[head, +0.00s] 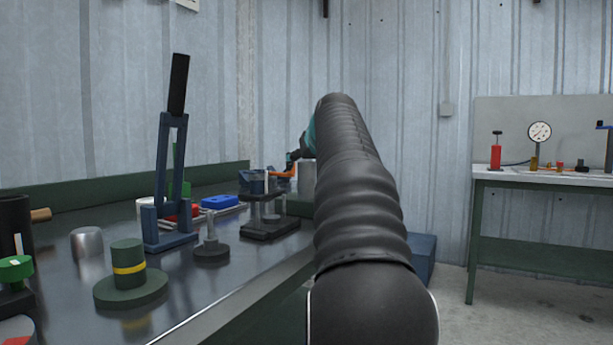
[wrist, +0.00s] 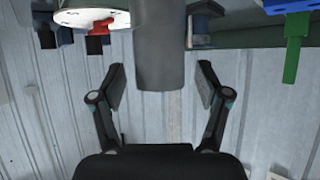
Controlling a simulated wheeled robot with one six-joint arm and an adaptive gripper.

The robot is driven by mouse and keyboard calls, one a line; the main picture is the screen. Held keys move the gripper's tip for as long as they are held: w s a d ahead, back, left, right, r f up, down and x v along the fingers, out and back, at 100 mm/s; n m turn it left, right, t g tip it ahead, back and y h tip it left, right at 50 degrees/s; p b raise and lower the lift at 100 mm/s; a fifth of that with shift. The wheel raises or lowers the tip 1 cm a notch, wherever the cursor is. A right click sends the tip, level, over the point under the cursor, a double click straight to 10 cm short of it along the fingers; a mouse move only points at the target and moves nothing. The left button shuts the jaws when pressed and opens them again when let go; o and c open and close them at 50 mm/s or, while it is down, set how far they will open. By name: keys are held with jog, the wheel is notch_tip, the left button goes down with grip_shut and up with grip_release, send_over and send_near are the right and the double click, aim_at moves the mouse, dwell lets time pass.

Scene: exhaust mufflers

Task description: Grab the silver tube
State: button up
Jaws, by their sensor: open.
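A plain grey tube (wrist: 159,45) comes down from the top edge of the wrist view, and its end lies between my fingers. My gripper (wrist: 160,76) is open, with one finger on each side of the tube and a visible gap on both sides. In the head view a silver-grey upright cylinder (head: 308,177) stands at the far end of the bench, partly hidden by my arm; it looks like the same tube. My gripper is mostly hidden behind my arm there.
The dark bench (head: 215,275) holds a tall blue toggle clamp (head: 172,185), a green stepped part (head: 129,278), a short silver cylinder (head: 87,243) and a blue block (head: 220,202). In the wrist view a white disc (wrist: 92,14) and a green rod (wrist: 292,60) flank the tube.

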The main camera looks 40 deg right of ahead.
jog(key=shift+w, duration=0.1)
grip_shut()
jog(key=shift+r, duration=0.1)
